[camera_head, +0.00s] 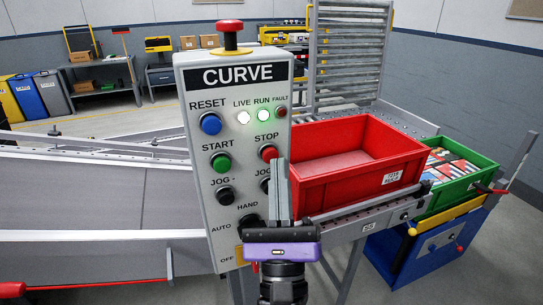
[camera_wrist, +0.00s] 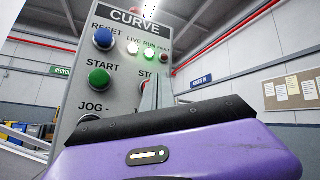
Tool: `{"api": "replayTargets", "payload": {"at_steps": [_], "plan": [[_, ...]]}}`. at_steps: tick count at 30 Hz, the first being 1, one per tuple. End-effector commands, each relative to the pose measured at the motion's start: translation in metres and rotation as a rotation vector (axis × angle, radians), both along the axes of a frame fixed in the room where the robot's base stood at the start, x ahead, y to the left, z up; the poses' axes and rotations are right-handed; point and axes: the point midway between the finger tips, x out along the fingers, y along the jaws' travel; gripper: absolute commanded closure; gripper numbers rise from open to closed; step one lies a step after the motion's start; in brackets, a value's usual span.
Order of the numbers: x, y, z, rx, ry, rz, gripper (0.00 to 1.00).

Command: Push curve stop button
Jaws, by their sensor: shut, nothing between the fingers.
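The grey CURVE control panel (camera_head: 238,90) stands upright in front of me. Its red STOP button (camera_head: 268,153) is on the right side, below the STOP label. My gripper (camera_head: 280,162) is shut and empty, with its fingertips just below and right of the STOP button in the head view. Whether they touch the panel cannot be told. In the wrist view, my gripper (camera_wrist: 157,84) covers the STOP button and part of its label. The green START button (camera_head: 221,163) and blue RESET button (camera_head: 210,124) are on the panel's left. The LIVE and RUN lamps glow.
A red mushroom button (camera_head: 230,27) tops the panel. Black JOG buttons and a HAND/AUTO/OFF selector sit low on it, partly behind my gripper. A red crate (camera_head: 350,165) and a green crate (camera_head: 458,180) stand to the right. A conveyor (camera_head: 90,195) runs left.

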Motion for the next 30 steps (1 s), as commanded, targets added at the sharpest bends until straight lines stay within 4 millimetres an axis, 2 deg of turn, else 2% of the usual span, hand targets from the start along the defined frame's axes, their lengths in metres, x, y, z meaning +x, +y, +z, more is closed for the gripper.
{"api": "replayTargets", "payload": {"at_steps": [18,30], "plan": [[0.0001,0.0001,-0.0001,0.0,0.0,0.0,1.0],[0.0084,0.0021,0.0003,0.0,-0.001,-0.001,1.0]]}}
